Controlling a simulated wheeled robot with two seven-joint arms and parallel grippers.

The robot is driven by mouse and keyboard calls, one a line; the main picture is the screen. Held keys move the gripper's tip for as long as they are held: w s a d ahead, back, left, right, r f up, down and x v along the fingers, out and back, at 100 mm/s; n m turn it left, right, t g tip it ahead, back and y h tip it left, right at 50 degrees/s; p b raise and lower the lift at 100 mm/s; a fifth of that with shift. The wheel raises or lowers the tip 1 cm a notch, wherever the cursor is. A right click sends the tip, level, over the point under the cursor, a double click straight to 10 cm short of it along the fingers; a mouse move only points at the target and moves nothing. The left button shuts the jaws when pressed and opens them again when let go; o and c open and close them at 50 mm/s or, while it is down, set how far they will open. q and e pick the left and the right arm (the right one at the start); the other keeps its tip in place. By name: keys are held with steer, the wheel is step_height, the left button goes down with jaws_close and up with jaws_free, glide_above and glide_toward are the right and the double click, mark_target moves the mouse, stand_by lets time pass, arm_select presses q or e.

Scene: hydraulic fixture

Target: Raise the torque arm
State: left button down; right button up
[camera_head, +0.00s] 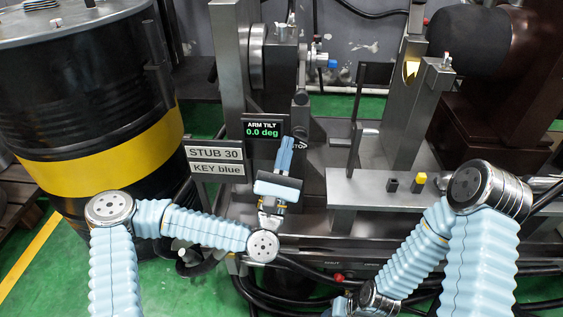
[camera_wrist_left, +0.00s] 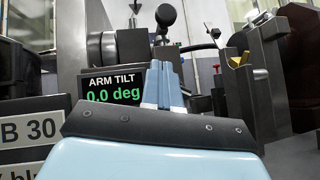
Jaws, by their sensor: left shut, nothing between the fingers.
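My left gripper (camera_head: 287,143) is shut and empty, its light blue fingers pointing up and away in front of the grey fixture. A dark upright bar with a rounded end (camera_head: 301,112), which looks like the torque arm, stands just behind and right of the fingertips. I cannot tell whether they touch. In the left wrist view, the shut fingers (camera_wrist_left: 162,85) point at the fixture, with a round dark knob (camera_wrist_left: 166,15) above them. The display (camera_head: 262,129) reads "ARM TILT 0.0 deg"; it also shows in the left wrist view (camera_wrist_left: 113,90). My right gripper is out of view.
A sign (camera_head: 215,160) reads "STUB 30, KEY blue". A black and yellow drum (camera_head: 90,110) stands at the left. A grey bench plate (camera_head: 375,190) at the right carries a small black block (camera_head: 392,185) and a yellow one (camera_head: 419,181). Dark hoses run below.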

arm_select(q)
step_height(320, 180, up, 6)
steer(key=w+d+p, duration=0.1)
steer(key=w, duration=0.1)
steer(key=shift+d+p, duration=0.3)
steer(key=shift+w, duration=0.1)
